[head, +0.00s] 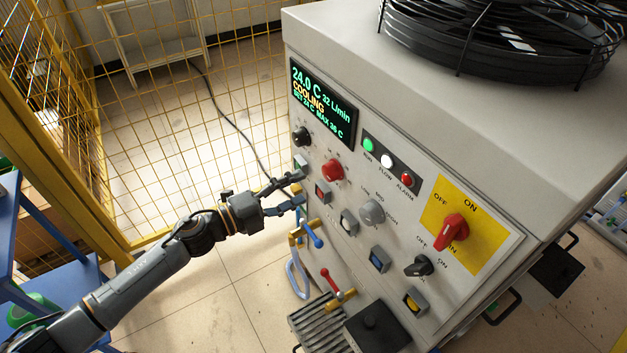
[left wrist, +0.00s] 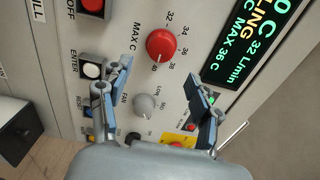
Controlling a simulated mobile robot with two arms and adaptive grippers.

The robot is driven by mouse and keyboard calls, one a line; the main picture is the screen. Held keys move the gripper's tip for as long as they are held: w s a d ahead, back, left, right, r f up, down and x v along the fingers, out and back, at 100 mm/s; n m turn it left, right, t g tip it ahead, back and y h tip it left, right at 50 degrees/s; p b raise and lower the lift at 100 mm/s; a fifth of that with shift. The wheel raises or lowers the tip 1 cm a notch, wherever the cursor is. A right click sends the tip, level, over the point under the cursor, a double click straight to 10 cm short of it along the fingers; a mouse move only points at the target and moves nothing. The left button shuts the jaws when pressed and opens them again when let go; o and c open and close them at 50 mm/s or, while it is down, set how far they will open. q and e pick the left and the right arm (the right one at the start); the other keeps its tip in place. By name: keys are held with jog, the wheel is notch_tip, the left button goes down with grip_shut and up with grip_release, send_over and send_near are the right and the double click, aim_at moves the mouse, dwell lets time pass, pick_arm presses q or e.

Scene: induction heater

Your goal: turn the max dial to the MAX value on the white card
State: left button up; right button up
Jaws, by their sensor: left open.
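The max dial (head: 333,169) is a round red knob on the sloping panel of the cabinet. My left gripper (head: 292,192) is open and empty, just left of the panel and below the max dial. In the left wrist view the dial lies beyond and between the two fingertips (left wrist: 158,76), apart from them. The display (head: 323,105) reads MAX 36 C. I cannot make out the white card. My right gripper is not in view.
Close to the max dial are a black knob (head: 301,136), a grey fan knob (head: 371,211) and several push buttons. A red switch (head: 450,232) on a yellow plate is further right. A yellow mesh fence (head: 230,70) stands behind; valves with blue and red handles are below.

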pick_arm(q)
jog(key=v, duration=0.5)
dwell(0.4)
